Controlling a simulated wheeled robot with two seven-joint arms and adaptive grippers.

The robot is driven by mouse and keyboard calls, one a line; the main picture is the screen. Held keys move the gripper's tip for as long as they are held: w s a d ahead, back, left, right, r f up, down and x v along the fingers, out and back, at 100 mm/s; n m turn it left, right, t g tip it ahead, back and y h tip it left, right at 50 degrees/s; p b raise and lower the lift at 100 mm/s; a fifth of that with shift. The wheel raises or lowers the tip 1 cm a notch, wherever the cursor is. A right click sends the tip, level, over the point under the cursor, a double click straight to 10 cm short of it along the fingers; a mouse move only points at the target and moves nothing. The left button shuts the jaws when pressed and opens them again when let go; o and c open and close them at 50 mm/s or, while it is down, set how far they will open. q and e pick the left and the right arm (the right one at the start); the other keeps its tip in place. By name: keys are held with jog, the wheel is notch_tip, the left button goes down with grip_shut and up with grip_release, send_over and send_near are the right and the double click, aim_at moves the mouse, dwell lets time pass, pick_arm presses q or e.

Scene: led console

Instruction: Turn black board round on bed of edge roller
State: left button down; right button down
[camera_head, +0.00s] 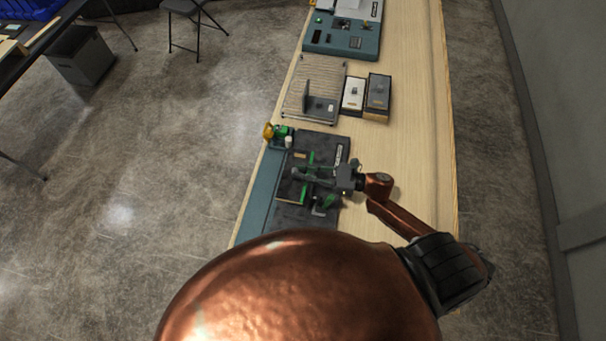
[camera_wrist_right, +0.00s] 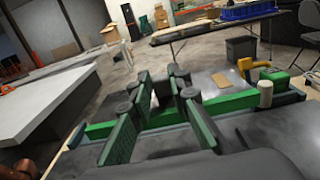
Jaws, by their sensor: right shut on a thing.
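The edge roller's dark bed (camera_head: 328,143) lies on the bench with green rails across it. A green unit with a yellow handle (camera_head: 268,131) and a white cylinder (camera_head: 288,142) sits at its far left corner; the handle also shows in the wrist view (camera_wrist_right: 243,68). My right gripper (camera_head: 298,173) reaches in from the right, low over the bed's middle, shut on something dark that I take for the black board. The board's outline merges with the bed and the fingers. In the wrist view the fingers stand before a long green bar (camera_wrist_right: 228,103). My left gripper is out of view.
Beyond the bed are a ribbed tray (camera_head: 318,72) with an upright dark bracket, two small boxes (camera_head: 353,93) (camera_head: 378,92) and a blue-grey console (camera_head: 345,43). Bare bench lies on the right (camera_head: 415,110). My copper arm link covers the near part.

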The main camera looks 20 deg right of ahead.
notch_tip(320, 180, down, 2)
jog(key=shift+s, duration=0.1)
jog(key=shift+f+b, duration=1.9)
jog(key=shift+f, duration=1.25)
jog(key=shift+s+d+b, duration=0.1)
jog(key=shift+b, duration=0.2)
jog(key=shift+f+b, duration=0.4)
jog(key=shift+b, duration=0.1)
